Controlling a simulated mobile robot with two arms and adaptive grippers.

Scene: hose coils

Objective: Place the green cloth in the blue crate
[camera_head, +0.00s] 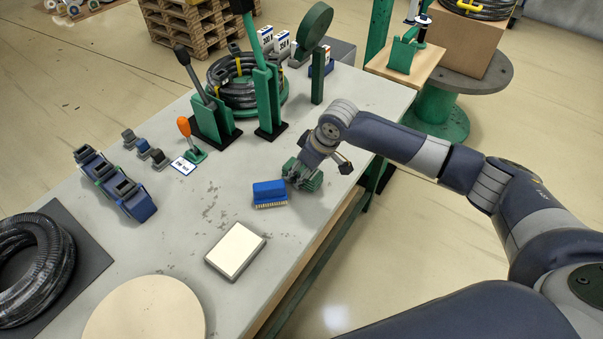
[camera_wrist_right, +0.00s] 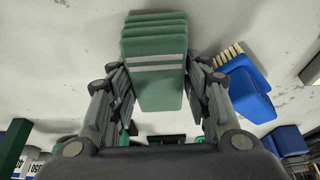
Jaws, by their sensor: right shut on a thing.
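The green cloth (camera_wrist_right: 160,88) is a folded stack with a pale stripe, between the two fingers of my right gripper (camera_wrist_right: 160,82) in the right wrist view. In the head view my right gripper (camera_head: 303,172) is over the near right part of the bench, shut on the cloth (camera_head: 310,184). I cannot tell whether the cloth touches the bench top. I see no clear blue crate; a row of blue and dark block-like parts (camera_head: 135,207) lies at the bench's left. My left gripper is not in view.
A blue brush (camera_head: 270,192) with pale bristles lies just left of the cloth. A white-topped pad (camera_head: 236,250), a round pale disc (camera_head: 145,312) and a hose coil (camera_head: 35,270) lie nearer. Green lever stands (camera_head: 268,100) and a coiled hose (camera_head: 232,78) are behind.

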